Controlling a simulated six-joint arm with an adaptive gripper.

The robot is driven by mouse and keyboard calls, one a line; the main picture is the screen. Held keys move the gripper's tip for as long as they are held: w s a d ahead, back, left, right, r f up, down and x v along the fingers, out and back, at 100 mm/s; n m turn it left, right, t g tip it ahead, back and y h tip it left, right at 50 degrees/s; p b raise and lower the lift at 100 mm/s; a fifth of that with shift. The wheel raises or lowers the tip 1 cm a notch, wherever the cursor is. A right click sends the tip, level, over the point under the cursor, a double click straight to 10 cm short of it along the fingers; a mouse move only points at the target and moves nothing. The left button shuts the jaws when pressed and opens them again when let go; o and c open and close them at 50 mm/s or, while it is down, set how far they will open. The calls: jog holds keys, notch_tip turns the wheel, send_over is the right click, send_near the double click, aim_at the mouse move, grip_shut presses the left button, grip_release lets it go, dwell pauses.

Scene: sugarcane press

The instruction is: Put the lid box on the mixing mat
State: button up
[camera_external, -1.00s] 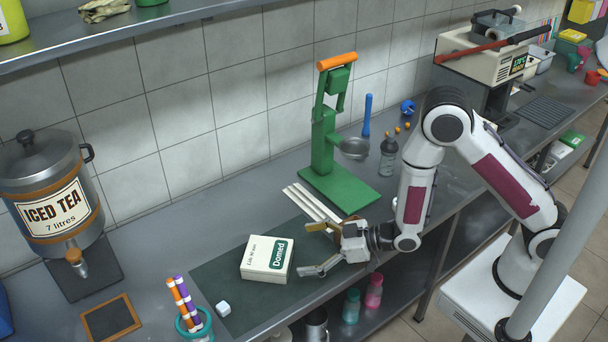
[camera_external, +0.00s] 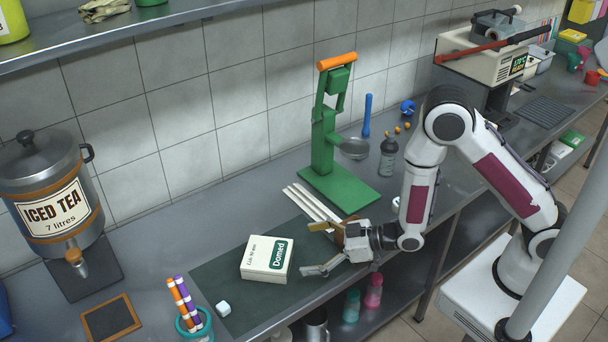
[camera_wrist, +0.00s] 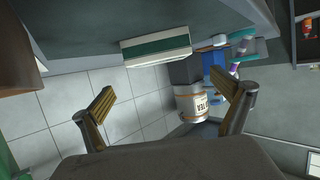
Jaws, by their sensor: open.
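The lid box, a cream carton with a green "Domed" label (camera_external: 266,259), rests upright on the dark green mat (camera_external: 240,314) on the steel counter. My gripper (camera_external: 313,250) is open and empty, low over the right end of the mat, to the right of the box and apart from it. In the wrist view my gripper's two fingers (camera_wrist: 166,98) are spread wide. The box also shows in the wrist view (camera_wrist: 156,50), beyond the fingertips, with its green band.
A pen cup (camera_external: 194,322) and an iced tea dispenser (camera_external: 50,190) are to the left. The counter's front edge is close.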

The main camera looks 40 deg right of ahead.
jog(key=w+d+r+m+h, duration=0.1)
jog(key=d+r+m+h, duration=0.15)
jog(key=d+r, duration=0.7)
jog(key=w+d+r+m+h, duration=0.2)
jog(key=d+r+h, duration=0.3)
jog(key=d, duration=0.7)
jog(key=s+d+r+m+g+h, duration=0.1)
jog(key=s+d+r, duration=0.3)
jog(key=s+d, duration=0.4)
jog(key=s+d+r+m+g+h, duration=0.1)
jog(key=s+d+r+m+g, duration=0.2)
jog(key=s+d, duration=0.5)
jog(key=s+r, duration=0.1)
jog(key=s, duration=0.6)
jog(key=shift+d, duration=0.2)
